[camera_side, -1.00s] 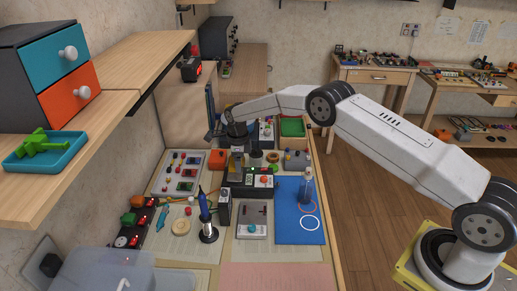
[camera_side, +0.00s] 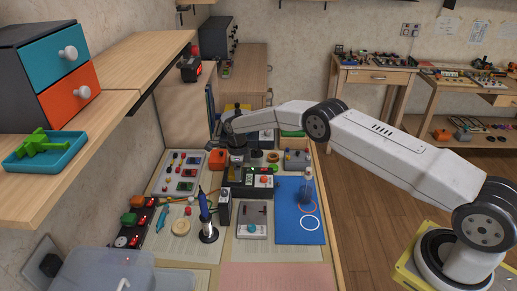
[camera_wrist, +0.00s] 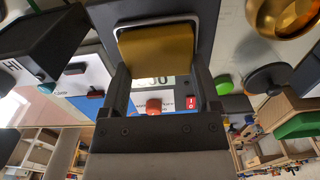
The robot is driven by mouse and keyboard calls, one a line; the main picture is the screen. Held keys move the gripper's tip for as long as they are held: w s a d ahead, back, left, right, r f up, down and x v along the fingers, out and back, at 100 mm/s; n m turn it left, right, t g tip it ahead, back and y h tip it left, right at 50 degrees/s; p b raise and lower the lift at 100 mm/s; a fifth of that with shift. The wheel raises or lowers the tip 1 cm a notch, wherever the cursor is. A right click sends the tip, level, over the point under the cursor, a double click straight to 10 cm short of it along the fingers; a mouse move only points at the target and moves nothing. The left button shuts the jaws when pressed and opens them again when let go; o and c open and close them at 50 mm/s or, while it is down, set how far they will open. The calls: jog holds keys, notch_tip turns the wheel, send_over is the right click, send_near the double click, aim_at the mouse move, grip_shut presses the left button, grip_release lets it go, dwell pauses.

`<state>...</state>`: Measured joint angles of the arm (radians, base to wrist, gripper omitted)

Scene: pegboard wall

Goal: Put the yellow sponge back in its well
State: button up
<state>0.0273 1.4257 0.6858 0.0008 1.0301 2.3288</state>
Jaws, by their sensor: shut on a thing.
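The yellow sponge (camera_wrist: 157,55) is between the two fingers of my gripper (camera_wrist: 157,76) in the wrist view, with a finger against each side. A silver-rimmed dark well (camera_wrist: 193,22) lies right at the sponge's far end, its rim around that end. I cannot tell how deep the sponge sits. A station with a digital display (camera_wrist: 160,82) shows behind the sponge. In the side view, my gripper (camera_side: 237,160) points down close over this black station (camera_side: 248,181); the sponge is hidden there.
A soldering iron in its stand (camera_side: 206,222) is in front of the station. A brass bowl (camera_wrist: 283,15) and a dark box (camera_wrist: 40,48) flank the gripper in the wrist view.

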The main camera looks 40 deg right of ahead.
jog(key=o, duration=1.1)
jog(key=shift+r, duration=0.15)
notch_tip(320, 180, up, 12)
dwell(0.3)
jog(key=s+a+r+n+t, duration=0.1)
jog(key=s+r+n, duration=0.2)
jog(key=s+n, duration=0.4)
jog(key=s+r+n, duration=0.4)
jog(key=s+n, duration=0.7)
jog(key=s, duration=0.2)
jog(key=s+n+t, duration=0.1)
jog(key=s+n, duration=0.3)
jog(key=s, duration=0.3)
jog(key=s+n, duration=0.5)
jog(key=s, duration=0.2)
jog(key=shift+s+a+f+t, duration=0.25)
jog(key=shift+a+f+t, duration=0.05)
jog(key=shift+a+f, duration=0.1)
